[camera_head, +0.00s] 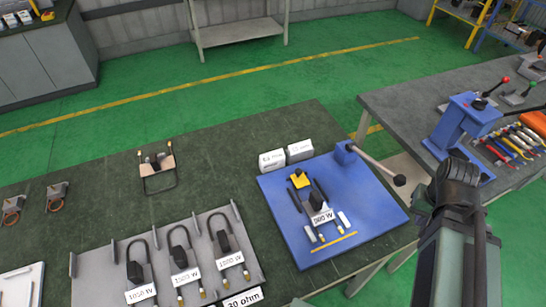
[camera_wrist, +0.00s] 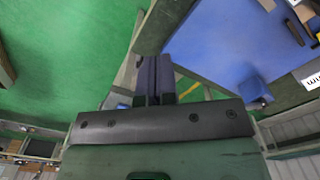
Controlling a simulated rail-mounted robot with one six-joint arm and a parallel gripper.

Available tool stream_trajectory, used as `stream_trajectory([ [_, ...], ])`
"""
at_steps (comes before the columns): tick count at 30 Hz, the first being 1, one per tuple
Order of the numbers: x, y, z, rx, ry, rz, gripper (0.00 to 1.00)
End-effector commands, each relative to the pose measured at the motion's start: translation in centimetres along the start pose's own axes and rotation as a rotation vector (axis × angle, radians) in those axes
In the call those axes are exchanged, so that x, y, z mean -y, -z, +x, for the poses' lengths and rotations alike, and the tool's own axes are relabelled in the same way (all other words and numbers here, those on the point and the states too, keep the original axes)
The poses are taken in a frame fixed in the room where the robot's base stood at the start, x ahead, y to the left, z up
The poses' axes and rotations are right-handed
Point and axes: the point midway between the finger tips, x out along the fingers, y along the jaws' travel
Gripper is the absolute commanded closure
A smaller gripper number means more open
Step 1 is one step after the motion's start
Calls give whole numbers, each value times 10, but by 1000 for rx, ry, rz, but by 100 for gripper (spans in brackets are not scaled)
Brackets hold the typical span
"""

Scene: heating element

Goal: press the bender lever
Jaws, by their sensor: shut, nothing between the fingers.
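The bender is a blue board (camera_head: 285,225) on the dark green table, with a small blue block at its far right corner. The bender lever (camera_head: 372,164), a dark rod ending in a round knob, points right and toward me from that block. A U-shaped heating element (camera_head: 318,203) with a white label lies on the board by a yellow block (camera_head: 298,180). In the head view my arm is right of the board; the fingertips cannot be made out.
A grey rack (camera_head: 200,262) with 3 heating elements stands left of the board. On the grey table at right are a blue lever press (camera_head: 462,125) and several hand tools (camera_head: 515,142). A gap separates the tables.

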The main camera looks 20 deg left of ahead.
Motion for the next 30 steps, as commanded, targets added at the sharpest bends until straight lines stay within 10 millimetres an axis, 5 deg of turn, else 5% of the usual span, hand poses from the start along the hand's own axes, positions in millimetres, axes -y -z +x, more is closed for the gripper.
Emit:
stream_trajectory([
  [8, 1, 0, -6, 0, 0, -3, 100],
  [16, 25, 28, -90, 0, 0, -99, 100],
  [18, 35, 45, -118, 0, 0, -292, 100],
  [24, 58, 80, -158, -1, 0, -998, 100],
  [30, 69, 105, -167, -1, 0, -1757, 100],
])
